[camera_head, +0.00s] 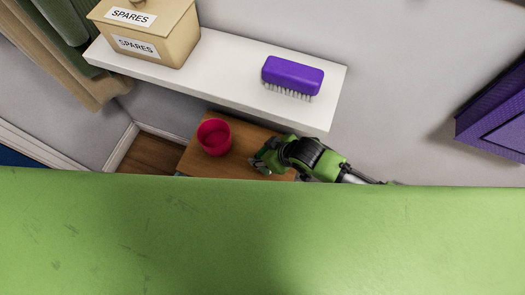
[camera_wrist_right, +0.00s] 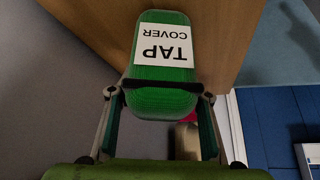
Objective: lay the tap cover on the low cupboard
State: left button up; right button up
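The tap cover (camera_wrist_right: 163,76) is green, rounded and ribbed, with a white label that reads TAP COVER upside down in the right wrist view. My right gripper (camera_wrist_right: 161,94) has a finger on each side of it and appears shut on it. A dark band crosses the cover between the fingertips. The low cupboard (camera_head: 235,164) has a brown wooden top, and its wood (camera_wrist_right: 225,40) lies behind the cover in the wrist view. In the head view my right gripper (camera_head: 262,160) is over the right part of this top. I cannot tell whether the cover touches the wood. My left gripper is not in view.
A red cup (camera_head: 214,138) stands on the cupboard top, left of the gripper. Above is a white shelf (camera_head: 225,75) with a SPARES box (camera_head: 150,30) and a purple brush (camera_head: 292,75). A purple object (camera_head: 495,115) is at right. Green blocks the lower head view.

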jog(key=o, duration=0.3)
jog(key=shift+o, duration=0.2)
jog(key=shift+d+r, duration=0.1)
jog(key=shift+r, duration=0.3)
jog(key=s+d+r, duration=0.2)
jog(key=s+d, duration=0.6)
jog(key=d, duration=0.2)
jog(key=shift+s+b, duration=0.3)
jog(key=shift+s, duration=0.1)
jog(key=shift+r, duration=0.1)
